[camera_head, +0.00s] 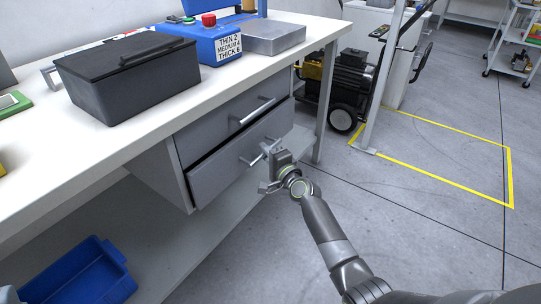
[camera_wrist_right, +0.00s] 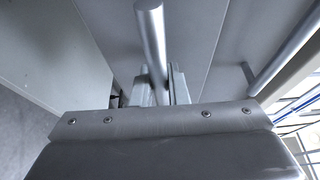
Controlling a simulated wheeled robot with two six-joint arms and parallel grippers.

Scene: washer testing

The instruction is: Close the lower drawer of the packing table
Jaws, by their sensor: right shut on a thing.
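The lower drawer (camera_head: 222,168) of the packing table is a grey front below the upper drawer. It stands slightly out, with a dark gap along its top edge. My right gripper (camera_head: 266,152) is at its bar handle (camera_head: 251,161), reaching in from the lower right. In the right wrist view the handle (camera_wrist_right: 150,40) is a round metal bar running between the two fingers of my right gripper (camera_wrist_right: 158,85), which are shut on it. The far end of the handle is partly hidden by the gripper in the head view. My left gripper is not in view.
The upper drawer (camera_head: 215,128) has its own bar handle (camera_head: 257,111) just above. A black case (camera_head: 125,75) and a blue device (camera_head: 215,42) stand on the white tabletop (camera_head: 60,150). A blue bin (camera_head: 80,275) is below. The floor right of my arm is open.

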